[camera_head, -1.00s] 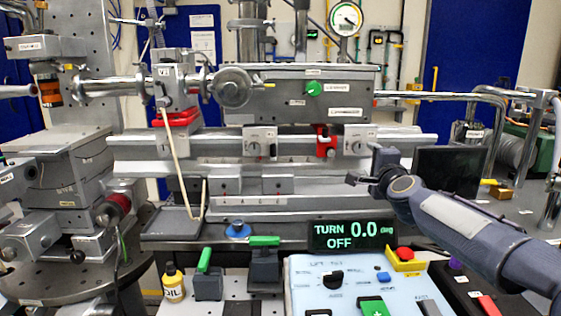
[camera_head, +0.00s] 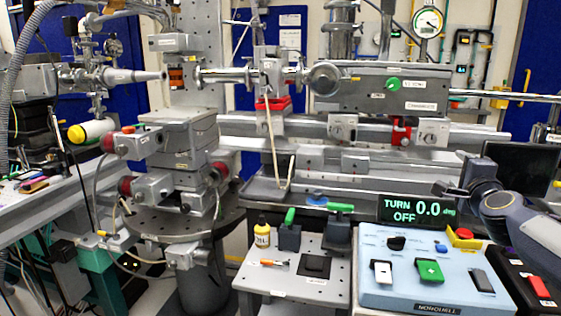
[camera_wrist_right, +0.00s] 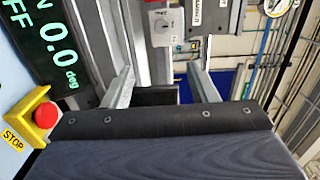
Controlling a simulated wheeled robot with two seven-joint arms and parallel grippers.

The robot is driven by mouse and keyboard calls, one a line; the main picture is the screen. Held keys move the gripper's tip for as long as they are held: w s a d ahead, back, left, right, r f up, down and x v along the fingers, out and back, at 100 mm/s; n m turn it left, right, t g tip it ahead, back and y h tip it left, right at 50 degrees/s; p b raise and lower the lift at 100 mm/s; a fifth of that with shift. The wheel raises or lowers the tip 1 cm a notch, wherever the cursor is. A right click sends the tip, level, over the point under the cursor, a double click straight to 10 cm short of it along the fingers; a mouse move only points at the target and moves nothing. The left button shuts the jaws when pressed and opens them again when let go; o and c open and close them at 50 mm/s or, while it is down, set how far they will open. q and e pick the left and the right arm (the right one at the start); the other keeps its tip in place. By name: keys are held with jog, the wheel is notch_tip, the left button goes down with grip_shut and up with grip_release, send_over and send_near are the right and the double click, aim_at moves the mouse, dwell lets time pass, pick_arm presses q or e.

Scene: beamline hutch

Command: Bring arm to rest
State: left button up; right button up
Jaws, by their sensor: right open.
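My right arm (camera_head: 525,225) comes in from the right edge in the head view. Its gripper (camera_head: 456,191) is open and empty, pointing left, above and behind the control panel and near the right end of the TURN display (camera_head: 418,209). In the right wrist view the two fingers (camera_wrist_right: 160,90) stand apart with nothing between them. My left gripper is not in view.
The blue control panel (camera_head: 385,291) carries a red stop button (camera_head: 464,233) and several switches. A grey bench (camera_head: 365,137) with instruments runs behind. A round stage (camera_head: 168,221) stands at left.

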jog(key=s+a+f+n+g+y, duration=0.25)
jog(key=s+a+f+n, duration=0.2)
jog(key=s+a, duration=0.25)
jog(key=s+a+f+n+g+y, duration=0.2)
jog(key=s+a+f+n+y, duration=0.2)
jog(key=s+a+n, duration=0.25)
jog(key=s+a+f+n+g+y, duration=0.1)
jog(key=s+a+f+n+g, duration=0.25)
jog(key=s+f, duration=0.65)
jog(key=s+a+f+n+g, duration=0.35)
jog(key=s+f, duration=0.45)
jog(key=s, duration=0.5)
notch_tip(320, 180, up, 23)
jog(key=n+p, duration=0.1)
jog(key=p, duration=2.2)
jog(key=shift+s+d, duration=0.15)
jog(key=shift+d, duration=0.2)
jog(key=shift+g, duration=0.25)
